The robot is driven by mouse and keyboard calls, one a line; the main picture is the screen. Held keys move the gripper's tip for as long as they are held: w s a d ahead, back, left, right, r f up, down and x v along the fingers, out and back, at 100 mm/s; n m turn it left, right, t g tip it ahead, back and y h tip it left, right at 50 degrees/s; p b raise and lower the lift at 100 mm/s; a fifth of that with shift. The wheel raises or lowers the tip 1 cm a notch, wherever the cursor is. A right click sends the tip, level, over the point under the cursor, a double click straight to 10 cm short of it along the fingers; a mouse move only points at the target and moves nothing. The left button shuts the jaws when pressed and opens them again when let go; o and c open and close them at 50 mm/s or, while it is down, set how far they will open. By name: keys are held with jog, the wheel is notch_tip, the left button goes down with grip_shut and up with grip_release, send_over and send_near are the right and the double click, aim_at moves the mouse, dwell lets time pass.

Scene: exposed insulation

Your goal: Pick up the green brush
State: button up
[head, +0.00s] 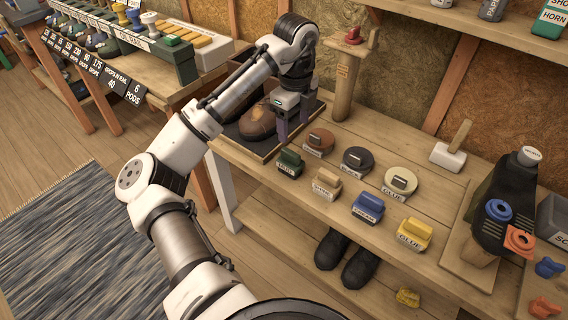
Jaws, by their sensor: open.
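A small dark green brush (290,159) with a label on its front lies on the wooden workbench, at the left end of a row of similar labelled brushes. My gripper (293,123) is open and points down, above and behind the green brush, near a brown shoe (258,121) in a dark tray. Its two fingers are apart and appear to hold nothing. I cannot tell its exact height over the bench.
A tan brush (326,184), a blue brush (368,207) and a yellow brush (413,234) continue the row to the right. Round tins (357,159) stand behind them. A wooden post (346,80) rises behind my gripper. A mallet (449,150) lies farther right.

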aim_at(290, 162)
jog(key=f, duration=0.9)
jog(key=f+p, duration=0.1)
jog(key=f, duration=0.4)
jog(key=shift+s+a, duration=0.15)
jog(key=shift+a, duration=0.2)
jog(key=c, duration=1.1)
jog(key=shift+r, duration=0.1)
jog(key=shift+c, duration=0.2)
notch_tip(290, 162, up, 20)
